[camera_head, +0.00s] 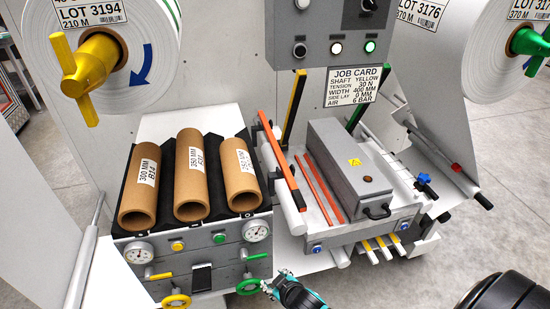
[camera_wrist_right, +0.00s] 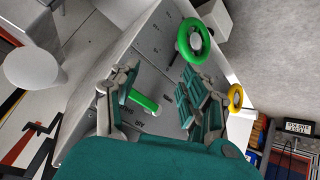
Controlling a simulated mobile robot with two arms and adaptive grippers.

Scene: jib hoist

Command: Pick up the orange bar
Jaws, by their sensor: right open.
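A long orange bar (camera_head: 278,151) lies slanted along the left side of the grey box unit on the machine in the head view. Two thinner orange-red strips (camera_head: 320,187) lie to its right, beside the box. My right gripper (camera_head: 271,284) is below the bar's near end, in front of the panel and just right of the green handwheel. In the right wrist view its fingers (camera_wrist_right: 163,88) are spread apart. A green lever (camera_wrist_right: 143,103) appears between them, apparently beyond the fingers. The orange bar is not recognisable in that view. My left gripper is not in view.
Three cardboard cores (camera_head: 190,175) lie in a black rack left of the bar. The panel carries gauges, a green handwheel (camera_head: 248,286) and a yellow handwheel (camera_head: 176,300). The grey box (camera_head: 350,165) has a black handle. Large rolls hang above on both sides.

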